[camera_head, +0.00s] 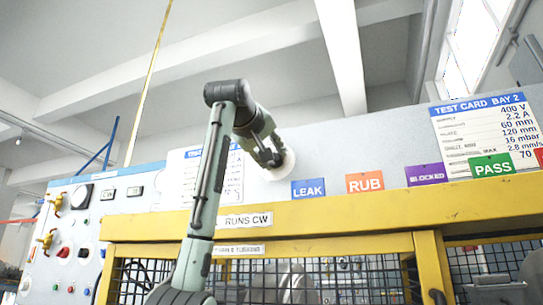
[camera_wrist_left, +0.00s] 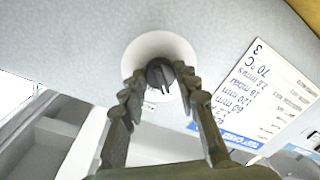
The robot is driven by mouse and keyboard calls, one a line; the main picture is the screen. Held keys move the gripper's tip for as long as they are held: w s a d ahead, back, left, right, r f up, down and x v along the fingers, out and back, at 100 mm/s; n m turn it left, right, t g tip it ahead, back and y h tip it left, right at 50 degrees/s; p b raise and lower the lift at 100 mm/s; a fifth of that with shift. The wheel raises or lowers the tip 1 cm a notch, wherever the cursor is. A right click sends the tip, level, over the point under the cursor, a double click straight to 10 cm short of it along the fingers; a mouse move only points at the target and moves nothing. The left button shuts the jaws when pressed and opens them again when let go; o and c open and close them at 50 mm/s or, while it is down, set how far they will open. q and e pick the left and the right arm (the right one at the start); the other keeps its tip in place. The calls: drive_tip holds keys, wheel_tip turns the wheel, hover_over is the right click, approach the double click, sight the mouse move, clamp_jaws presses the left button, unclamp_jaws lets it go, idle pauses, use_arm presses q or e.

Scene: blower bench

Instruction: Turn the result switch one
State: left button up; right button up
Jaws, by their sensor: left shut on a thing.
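The result switch is a dark round knob (camera_wrist_left: 160,74) on a white round plate (camera_wrist_left: 150,48), seen in the left wrist view. My left gripper (camera_wrist_left: 161,85) has its two fingers on either side of the knob and is shut on it. In the head view, my left gripper (camera_head: 270,158) reaches the white plate (camera_head: 283,166) on the grey panel, left of the LEAK label (camera_head: 308,188). The knob itself is hidden there behind the fingers. My right gripper is not in view.
RUB (camera_head: 365,181), BLOCKED (camera_head: 426,174) and PASS (camera_head: 491,166) labels line the panel to the right. A yellow frame (camera_head: 330,215) with mesh runs below. A control panel (camera_head: 75,230) with brass parts and buttons stands at left. A test card (camera_wrist_left: 262,100) is beside the plate.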

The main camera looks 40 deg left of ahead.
use_arm(q)
drive_tip(key=o, duration=1.2)
drive_tip(key=shift+c, duration=0.2)
drive_tip(key=v, duration=1.2)
